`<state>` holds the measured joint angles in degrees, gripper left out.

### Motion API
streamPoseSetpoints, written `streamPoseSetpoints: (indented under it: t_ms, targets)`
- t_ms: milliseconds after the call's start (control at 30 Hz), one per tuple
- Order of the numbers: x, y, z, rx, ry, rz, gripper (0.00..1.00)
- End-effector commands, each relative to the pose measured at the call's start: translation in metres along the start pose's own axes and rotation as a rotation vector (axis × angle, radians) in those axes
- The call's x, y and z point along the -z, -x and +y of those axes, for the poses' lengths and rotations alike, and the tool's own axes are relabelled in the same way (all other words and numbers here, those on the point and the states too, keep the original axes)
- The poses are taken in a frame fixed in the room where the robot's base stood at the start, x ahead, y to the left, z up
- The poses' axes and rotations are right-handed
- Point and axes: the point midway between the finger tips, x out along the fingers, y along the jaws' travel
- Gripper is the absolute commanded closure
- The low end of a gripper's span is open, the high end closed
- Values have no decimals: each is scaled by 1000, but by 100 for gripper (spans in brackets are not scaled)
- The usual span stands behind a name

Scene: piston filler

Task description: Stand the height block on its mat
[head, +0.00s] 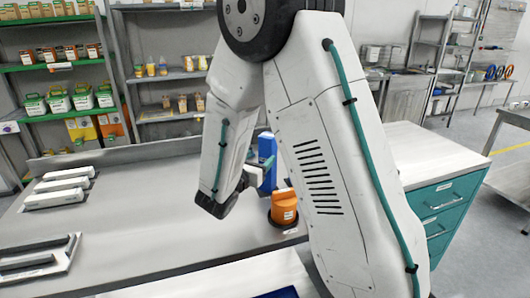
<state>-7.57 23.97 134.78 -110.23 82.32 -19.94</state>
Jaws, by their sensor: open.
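A tall blue block (268,170), which looks like the height block, stands upright on the grey bench behind my arm. My gripper (262,164) is at its left side, partly hidden by my arm links. It is open. One teal finger shows close against the block, and I cannot tell whether it touches. The block's base is hidden behind an orange part. A dark blue patch (278,293) at the bottom edge may be the mat, but it is mostly cut off and I cannot tell.
An orange canister (284,208) on a dark round base stands just in front of the blue block. White bars (58,187) and a tray (40,262) lie on the left of the bench. Shelves of goods stand behind. The middle-left bench is clear. A teal drawer cabinet (443,207) is right.

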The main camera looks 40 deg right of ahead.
Motion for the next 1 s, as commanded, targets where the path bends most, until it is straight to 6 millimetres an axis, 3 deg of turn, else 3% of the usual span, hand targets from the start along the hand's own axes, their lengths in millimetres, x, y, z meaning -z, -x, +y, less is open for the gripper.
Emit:
streamPoseSetpoints:
  t_ms: [100, 267, 367, 533, 667, 800, 1000]
  targets:
    - [0, 19, 1, -4, 0, -1, 35]
    - [-2, 31, -2, 7, -8, 2, 35]
    - [-14, 31, -18, 72, -62, 20, 35]
    - [-50, 36, -88, 338, -306, 112, 35]
    - [-66, 60, -148, 585, -558, 222, 35]
    - [-71, 99, -195, 831, -839, 360, 35]
    - [-72, 171, -227, 1151, -1241, 599, 35]
